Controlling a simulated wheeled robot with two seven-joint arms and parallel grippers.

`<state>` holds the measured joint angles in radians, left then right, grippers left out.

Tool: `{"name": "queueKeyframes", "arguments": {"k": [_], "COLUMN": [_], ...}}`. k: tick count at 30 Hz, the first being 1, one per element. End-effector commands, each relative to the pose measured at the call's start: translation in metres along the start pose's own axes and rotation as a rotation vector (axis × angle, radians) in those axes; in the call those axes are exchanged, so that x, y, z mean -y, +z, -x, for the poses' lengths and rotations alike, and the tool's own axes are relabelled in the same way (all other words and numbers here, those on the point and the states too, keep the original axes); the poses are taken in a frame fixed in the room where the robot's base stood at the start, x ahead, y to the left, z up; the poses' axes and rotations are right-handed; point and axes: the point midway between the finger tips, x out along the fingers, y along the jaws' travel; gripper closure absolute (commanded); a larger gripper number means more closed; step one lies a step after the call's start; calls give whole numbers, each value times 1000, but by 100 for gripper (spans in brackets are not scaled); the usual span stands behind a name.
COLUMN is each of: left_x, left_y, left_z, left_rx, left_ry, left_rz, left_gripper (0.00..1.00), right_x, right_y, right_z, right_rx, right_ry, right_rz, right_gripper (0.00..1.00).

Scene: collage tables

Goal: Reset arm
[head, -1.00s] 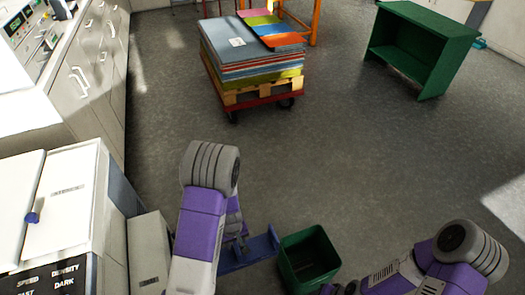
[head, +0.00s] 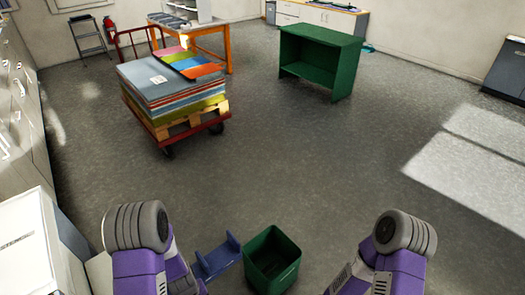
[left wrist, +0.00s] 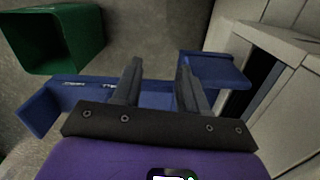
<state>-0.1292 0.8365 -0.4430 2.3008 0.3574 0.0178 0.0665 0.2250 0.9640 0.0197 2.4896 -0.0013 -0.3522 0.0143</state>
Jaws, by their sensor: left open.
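My left arm comes in at the lower left of the head view; its gripper is hidden there behind the arm. In the left wrist view my left gripper (left wrist: 158,82) is open, with its two grey fingers apart and nothing seen between them but a blue bracket-like piece (left wrist: 215,70) behind or below. My right arm is at the lower right of the head view, and its gripper is out of the picture. The blue piece also shows in the head view (head: 217,260), beside the left arm.
A green bin (head: 272,262) stands between my arms. A cart stacked with coloured boards (head: 165,90) is ahead on the left, and a green shelf (head: 322,60) stands farther back. A white machine (head: 25,245) is close on the left. The floor ahead is clear.

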Motion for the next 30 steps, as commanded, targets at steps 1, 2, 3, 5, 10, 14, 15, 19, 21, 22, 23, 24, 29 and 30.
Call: {"name": "queueKeyframes", "arguments": {"k": [1,2,3,5,10,14,15,19,21,22,23,24,29,30], "left_x": [0,-2,-3,-7,-24,-45,-51,-63,-64,-65,-65,-65,-64,-64], "left_y": [8,13,20,30,66,97,103,114,116,116,116,116,116,116], "left_z": [-5,-7,-10,-15,-25,-26,-25,-21,-21,-21,-21,-21,-21,-21], "left_rx": [13,19,26,36,67,82,82,78,77,77,77,77,77,77], "left_ry": [6,12,21,39,126,232,262,319,328,329,329,329,327,327], "left_rz": [-23,-39,-62,-98,-212,-301,-320,-355,-360,-361,-361,-361,-360,-360], "left_gripper": [57,57,57,57,57,57,57,57,57,57,57,57,57,57], "right_x": [0,0,1,1,2,2,2,2,2,2,2,2,2,2], "right_y": [0,0,0,1,1,1,1,1,1,1,1,1,1,1], "right_z": [0,1,1,2,4,6,6,6,6,6,6,6,6,6], "right_rx": [0,0,1,1,2,2,2,2,2,2,2,2,2,2], "right_ry": [0,0,0,0,0,0,0,0,0,0,0,0,0,0], "right_rz": [0,0,1,1,0,0,0,0,0,0,0,0,0,0], "right_gripper": [57,57,57,57,57,57,57,57,57,57,57,57,57,57]}}
